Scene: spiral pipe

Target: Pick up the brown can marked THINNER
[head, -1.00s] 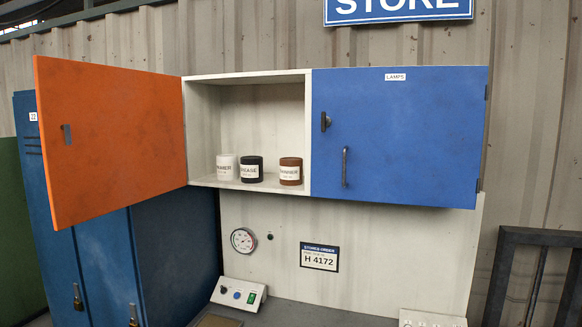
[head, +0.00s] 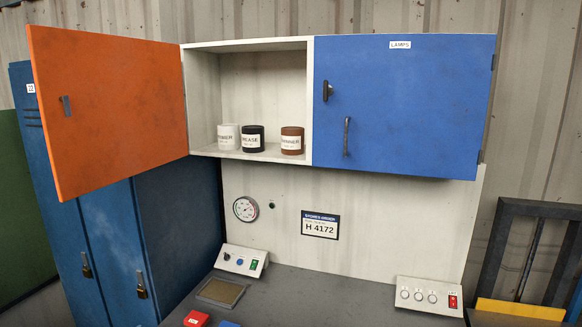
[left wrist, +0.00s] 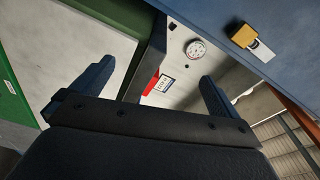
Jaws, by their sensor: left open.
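The brown can (head: 292,138) stands upright on the floor of the open cabinet compartment, at its right end beside the divider. Its white label is partly legible and seems to read THINNER. A black can (head: 252,138) marked GREASE stands to its left, with a gap between. A white can (head: 229,136) stands farther left, close to the black one. My left gripper (left wrist: 150,88) shows only in the left wrist view, with its two fingers wide apart and nothing between them. No can shows in that view. My right gripper is in neither view.
An orange door (head: 105,110) stands open on the left of the compartment. A blue LAMPS door (head: 408,105) is shut on the right. Below are a workbench (head: 310,292), control boxes and a gauge (head: 246,209). Blue lockers (head: 110,250) with padlocks stand at left.

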